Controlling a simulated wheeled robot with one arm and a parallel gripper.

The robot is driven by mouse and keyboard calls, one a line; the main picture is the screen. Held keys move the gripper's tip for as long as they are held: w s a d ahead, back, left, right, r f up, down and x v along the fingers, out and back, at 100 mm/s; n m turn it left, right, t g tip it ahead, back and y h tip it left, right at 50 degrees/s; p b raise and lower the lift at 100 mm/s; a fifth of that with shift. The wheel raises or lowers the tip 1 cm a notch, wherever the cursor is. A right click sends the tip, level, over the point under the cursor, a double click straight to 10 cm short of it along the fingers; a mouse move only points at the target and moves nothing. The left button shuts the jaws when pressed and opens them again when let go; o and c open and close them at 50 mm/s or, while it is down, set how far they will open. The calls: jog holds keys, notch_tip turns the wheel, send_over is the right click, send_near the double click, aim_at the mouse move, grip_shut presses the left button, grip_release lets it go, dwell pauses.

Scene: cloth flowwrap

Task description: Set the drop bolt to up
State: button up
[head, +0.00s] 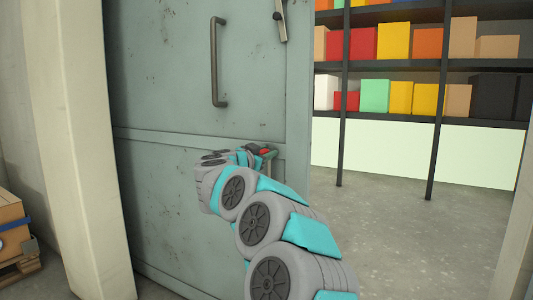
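A grey-green metal door (165,75) fills the left and middle of the head view. My arm reaches up from the bottom to the door's right side, at its horizontal rail. My gripper (258,156) is at the door face there, mostly hidden behind my own wrist. A small red part (265,151) with dark metal beside it shows right at the gripper; it may be the drop bolt's handle. Whether the gripper touches or holds it, and the bolt's position, cannot be made out.
The door has a long vertical pull handle (215,62) and a metal latch piece (281,20) near its top right edge. Right of it is an opening with clear floor (400,215) and shelves (425,66) of coloured boxes. A wooden crate (12,225) stands far left.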

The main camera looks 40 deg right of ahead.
grip_shut()
dwell(1.0)
